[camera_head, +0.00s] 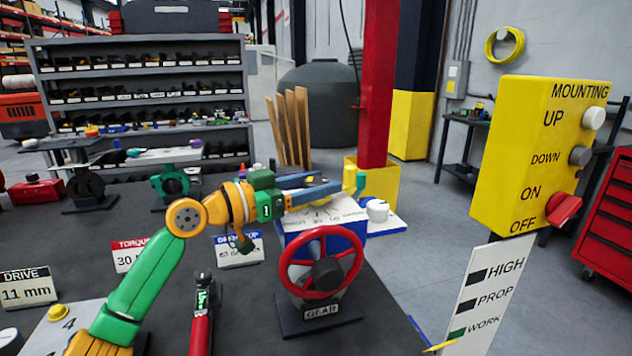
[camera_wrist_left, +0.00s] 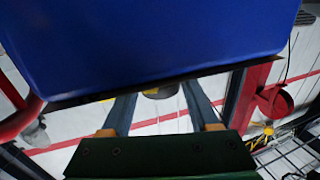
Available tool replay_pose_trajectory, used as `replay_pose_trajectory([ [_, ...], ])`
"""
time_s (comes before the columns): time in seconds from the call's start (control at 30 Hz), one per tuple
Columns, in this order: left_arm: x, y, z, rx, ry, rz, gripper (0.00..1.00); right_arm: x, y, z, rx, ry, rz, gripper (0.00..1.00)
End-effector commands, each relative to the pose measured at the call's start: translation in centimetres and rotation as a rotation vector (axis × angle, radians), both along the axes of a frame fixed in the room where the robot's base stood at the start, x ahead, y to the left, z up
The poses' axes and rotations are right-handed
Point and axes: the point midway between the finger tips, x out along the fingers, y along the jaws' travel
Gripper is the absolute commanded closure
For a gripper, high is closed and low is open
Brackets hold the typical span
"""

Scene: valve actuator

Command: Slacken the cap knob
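The gear actuator has a blue housing (camera_head: 352,232) with a pale printed top (camera_head: 318,219) and a red handwheel (camera_head: 322,262) in front. A white round knob (camera_head: 377,210) stands behind its right side; I cannot tell whether this is the cap knob. A yellow and teal knob-like part (camera_head: 355,180) shows just past my left fingers. My left gripper (camera_head: 332,188) reaches in from the left above the actuator top, its blue fingers pointing right. In the left wrist view its fingers (camera_wrist_left: 160,108) are apart, with the blue housing (camera_wrist_left: 150,40) filling the top. My right gripper is not seen.
The yellow MOUNTING panel (camera_head: 530,155) and a white HIGH/PROP/WORK board (camera_head: 486,298) stand at the right. Label cards (camera_head: 238,250) stand left of the actuator. A red post (camera_head: 378,85) rises behind.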

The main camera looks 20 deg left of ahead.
Motion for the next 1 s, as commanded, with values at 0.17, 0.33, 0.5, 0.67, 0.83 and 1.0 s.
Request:
replay_pose_trajectory([
  [0.17, 0.0, 0.0, 0.0, 0.0, 0.0, 0.0, 0.91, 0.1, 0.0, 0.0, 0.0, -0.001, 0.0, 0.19],
  [0.33, 0.1, 0.0, 0.0, 0.005, 0.008, 0.021, 1.0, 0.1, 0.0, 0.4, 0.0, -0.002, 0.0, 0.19],
  [0.5, 0.0, -0.1, 0.3, 0.014, 0.012, 0.14, 1.0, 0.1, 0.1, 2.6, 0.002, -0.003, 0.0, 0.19],
  [0.67, 0.0, -0.3, 0.1, 0.012, 0.013, 0.25, 1.0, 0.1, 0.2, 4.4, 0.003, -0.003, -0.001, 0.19],
  [0.83, -0.1, -0.4, -0.2, 0.008, 0.008, 0.351, 1.0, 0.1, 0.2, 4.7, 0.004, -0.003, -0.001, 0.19],
  [1.0, 0.0, -0.1, -0.2, 0.0, 0.007, 0.402, 1.0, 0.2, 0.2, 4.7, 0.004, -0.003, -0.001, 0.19],
])
